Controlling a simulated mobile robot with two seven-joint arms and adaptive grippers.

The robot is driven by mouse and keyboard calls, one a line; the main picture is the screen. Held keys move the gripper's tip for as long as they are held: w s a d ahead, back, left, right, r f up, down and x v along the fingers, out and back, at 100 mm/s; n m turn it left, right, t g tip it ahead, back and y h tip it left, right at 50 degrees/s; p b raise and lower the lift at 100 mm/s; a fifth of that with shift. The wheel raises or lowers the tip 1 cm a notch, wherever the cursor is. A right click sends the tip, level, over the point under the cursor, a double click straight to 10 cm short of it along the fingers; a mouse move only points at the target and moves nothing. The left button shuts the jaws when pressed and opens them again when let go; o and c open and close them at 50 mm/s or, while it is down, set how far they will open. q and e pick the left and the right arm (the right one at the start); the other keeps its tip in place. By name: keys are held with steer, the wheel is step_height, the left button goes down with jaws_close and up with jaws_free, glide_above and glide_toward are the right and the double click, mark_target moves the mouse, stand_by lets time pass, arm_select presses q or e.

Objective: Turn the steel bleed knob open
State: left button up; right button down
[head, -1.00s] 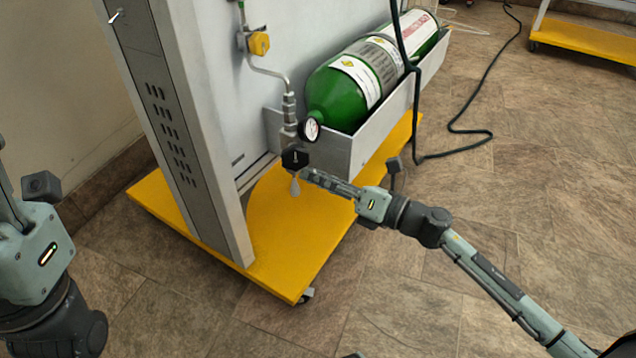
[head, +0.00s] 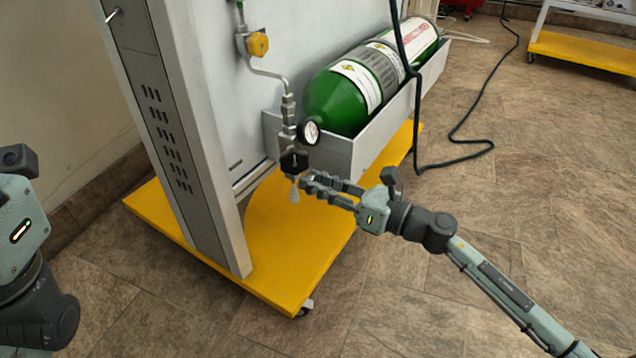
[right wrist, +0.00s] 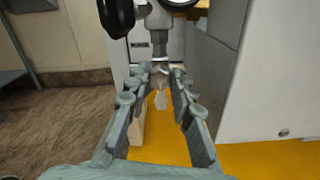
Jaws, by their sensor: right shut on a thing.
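The bleed valve hangs at the lower end of the steel tube on the panel, with a black block (head: 294,160) beside the gauge. My right gripper (head: 306,182) reaches in from the right just below this block. In the right wrist view its two fingers (right wrist: 160,70) close from both sides on the steel bleed knob (right wrist: 160,80), which they partly hide. A pale teardrop-shaped piece (head: 293,194) hangs below; it also shows in the right wrist view (right wrist: 161,101). Of my left arm only the wrist shows at the left edge; its fingers are out of the picture.
A round gauge (head: 309,132) sits just above the gripper. A green cylinder (head: 340,104) lies in a grey trough (head: 372,150) behind it. A yellow valve handle (head: 258,44) is higher on the panel. The yellow base (head: 285,250) lies below. Open floor is at the right.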

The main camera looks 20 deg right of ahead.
steer(key=c, duration=1.3)
jaws_free()
steer(key=shift+d, duration=0.1)
steer(key=v, duration=1.2)
